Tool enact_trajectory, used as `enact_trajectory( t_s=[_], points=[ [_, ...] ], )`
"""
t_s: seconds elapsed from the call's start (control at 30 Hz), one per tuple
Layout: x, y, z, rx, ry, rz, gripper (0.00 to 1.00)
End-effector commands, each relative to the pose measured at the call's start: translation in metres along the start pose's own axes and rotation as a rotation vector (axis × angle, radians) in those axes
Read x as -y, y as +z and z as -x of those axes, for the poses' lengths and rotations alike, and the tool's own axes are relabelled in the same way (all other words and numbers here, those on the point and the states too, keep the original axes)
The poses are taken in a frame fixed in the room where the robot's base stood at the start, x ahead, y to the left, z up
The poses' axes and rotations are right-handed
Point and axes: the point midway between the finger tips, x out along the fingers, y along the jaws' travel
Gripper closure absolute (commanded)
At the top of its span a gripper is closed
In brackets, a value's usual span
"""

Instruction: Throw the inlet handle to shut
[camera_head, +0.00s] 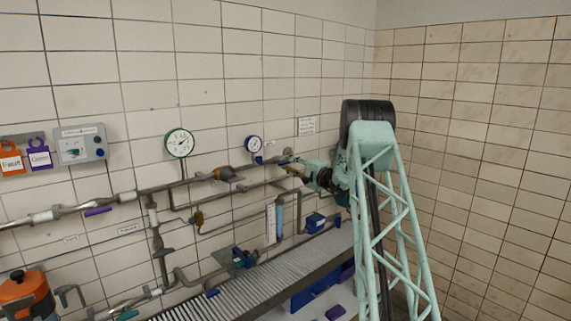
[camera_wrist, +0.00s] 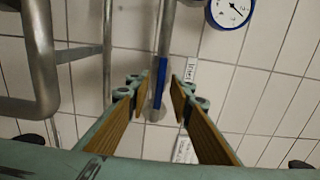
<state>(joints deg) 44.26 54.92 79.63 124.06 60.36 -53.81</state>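In the wrist view, the blue inlet handle (camera_wrist: 160,80) runs along a grey pipe, beside a small white label reading "Inlet" (camera_wrist: 191,70). My gripper (camera_wrist: 161,90) is open, with its two wood-coloured finger pads on either side of the handle. A gap shows on both sides, so I see no grip on it. In the head view, my gripper (camera_head: 290,165) is up against the pipes at the right end of the wall. The handle there is small and partly hidden by the gripper.
A blue-rimmed gauge (camera_wrist: 230,10) is close to the right in the wrist view. Thick grey pipes (camera_wrist: 38,60) stand at its left. In the head view, a green-rimmed gauge (camera_head: 180,143), a control box (camera_head: 82,144) and a slatted conveyor (camera_head: 250,288) lie further left and below.

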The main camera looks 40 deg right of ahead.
Motion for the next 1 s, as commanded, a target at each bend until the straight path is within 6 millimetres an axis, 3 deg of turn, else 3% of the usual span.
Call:
enact_trajectory(
  t_s=[0.23, 0.6, 0.83, 1.0],
  points=[
    [0.0, -0.001, -0.015, -0.001, 0.0, 0.0, 0.8],
    [0.0, -0.001, -0.017, -0.001, 0.0, 0.0, 0.8],
    [0.0, 0.0, -0.017, -0.001, 0.0, 0.0, 1.0],
    [0.0, 0.0, -0.017, -0.001, 0.0, -0.001, 1.0]
  ],
)
